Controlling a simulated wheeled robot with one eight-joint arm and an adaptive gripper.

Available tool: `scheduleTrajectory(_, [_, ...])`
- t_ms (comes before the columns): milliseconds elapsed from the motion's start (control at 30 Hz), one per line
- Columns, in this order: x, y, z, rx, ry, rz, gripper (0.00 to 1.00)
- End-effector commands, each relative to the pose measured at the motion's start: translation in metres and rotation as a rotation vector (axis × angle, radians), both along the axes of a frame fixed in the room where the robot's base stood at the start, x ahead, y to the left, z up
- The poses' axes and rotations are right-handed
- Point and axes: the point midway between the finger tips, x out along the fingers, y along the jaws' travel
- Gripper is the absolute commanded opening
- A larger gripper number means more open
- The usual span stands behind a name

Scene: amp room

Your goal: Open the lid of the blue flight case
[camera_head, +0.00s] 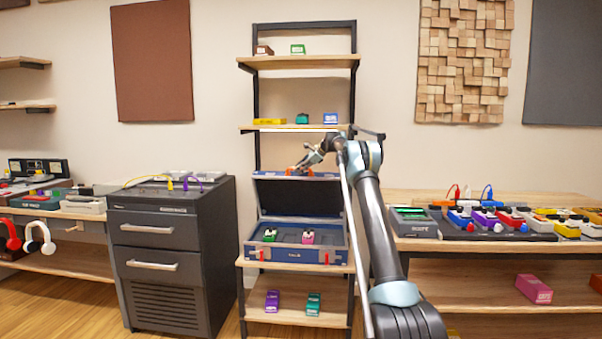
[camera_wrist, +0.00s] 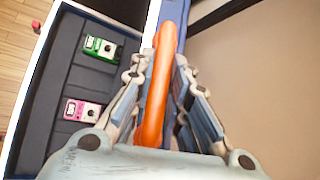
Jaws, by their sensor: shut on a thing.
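The blue flight case (camera_head: 300,254) sits on a middle shelf of the tall rack. Its lid (camera_head: 298,196) stands raised, roughly upright at the back, with its dark inside facing out. Inside the base are a green pedal (camera_head: 270,234) and a pink pedal (camera_head: 308,237), which also show in the wrist view, green (camera_wrist: 102,48) and pink (camera_wrist: 83,111). My gripper (camera_head: 306,168) is at the lid's upper edge. In the wrist view its fingers (camera_wrist: 166,62) are closed around an orange handle (camera_wrist: 155,88) on the lid. Part of the handle is hidden by the fingers.
A shelf (camera_head: 298,129) with small pedals lies just above the lid. A dark drawer cabinet (camera_head: 165,262) stands left of the rack. A wooden bench (camera_head: 470,264) with several pedals stands to the right. Purple (camera_head: 272,300) and teal (camera_head: 313,303) pedals lie on the shelf below.

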Motion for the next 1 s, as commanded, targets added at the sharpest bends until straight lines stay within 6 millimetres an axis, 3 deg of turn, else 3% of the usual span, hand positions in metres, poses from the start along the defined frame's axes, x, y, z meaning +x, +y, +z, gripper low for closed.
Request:
scheduleTrajectory(100, [0.001, -0.003, -0.001, -0.004, -0.001, -0.003, 0.00])
scheduleTrajectory(133, [0.001, -0.003, -0.001, -0.004, -0.001, -0.003, 0.21])
scheduleTrajectory(200, [0.001, -0.002, -0.001, -0.004, 0.000, -0.003, 0.36])
scheduleTrajectory(667, [-0.002, -0.005, 0.003, -0.002, 0.000, -0.001, 0.36])
scheduleTrajectory(1000, [-0.025, -0.053, 0.006, -0.003, 0.001, -0.004, 0.36])
